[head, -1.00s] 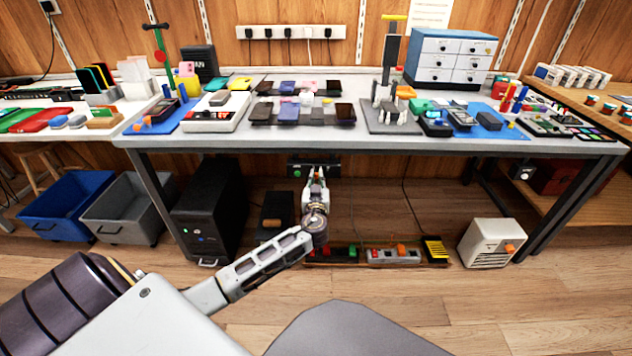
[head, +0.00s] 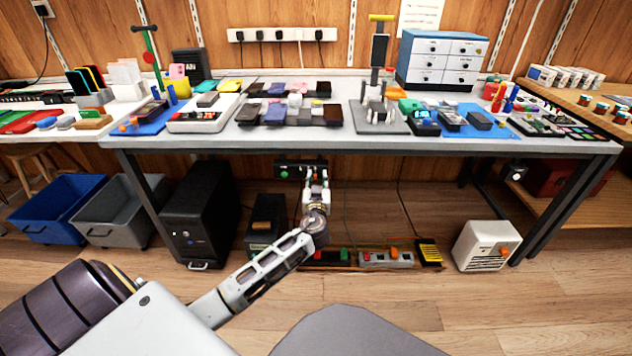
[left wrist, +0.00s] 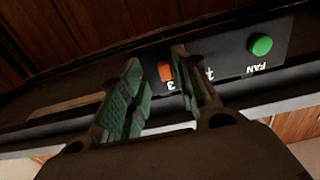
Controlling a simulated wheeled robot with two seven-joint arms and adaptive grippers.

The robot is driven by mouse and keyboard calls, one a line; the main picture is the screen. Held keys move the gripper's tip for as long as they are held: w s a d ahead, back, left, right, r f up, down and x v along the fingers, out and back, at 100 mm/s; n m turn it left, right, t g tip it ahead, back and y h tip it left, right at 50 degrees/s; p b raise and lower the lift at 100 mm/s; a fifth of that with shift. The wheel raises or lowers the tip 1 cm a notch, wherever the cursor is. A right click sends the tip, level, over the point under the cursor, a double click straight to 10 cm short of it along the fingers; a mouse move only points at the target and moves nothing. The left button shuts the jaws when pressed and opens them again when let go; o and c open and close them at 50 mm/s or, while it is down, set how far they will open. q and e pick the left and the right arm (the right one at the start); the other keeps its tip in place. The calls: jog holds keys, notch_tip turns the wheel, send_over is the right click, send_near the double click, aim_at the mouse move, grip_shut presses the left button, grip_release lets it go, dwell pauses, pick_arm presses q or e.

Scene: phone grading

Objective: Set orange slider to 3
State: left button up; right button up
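The dark control panel (head: 296,168) hangs under the table's front edge. It also shows in the left wrist view (left wrist: 228,62), with a green button (left wrist: 261,45) by an upside-down FAN label. The orange slider (left wrist: 166,70) shows beside the figure 3; its exact setting I cannot tell. My left gripper (head: 317,172) is at the panel's right end and covers the slider in the head view. In the left wrist view its two fingers (left wrist: 158,85) stand apart, with the slider appearing between their tips; contact is unclear. My right gripper is not in view.
The table (head: 345,143) above bears phones, trays and a blue drawer cabinet (head: 440,60). Below stand a black tower (head: 200,215), blue and grey bins (head: 60,208), a power strip (head: 388,258) and a white heater (head: 487,245). The front floor is clear.

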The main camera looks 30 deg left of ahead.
pick_arm(q)
jog(key=shift+s, duration=0.1)
dwell(0.3)
jog(key=shift+v, duration=0.8)
jog(key=v, duration=1)
jog(key=shift+d+f, duration=0.1)
jog(key=shift+d, duration=0.05)
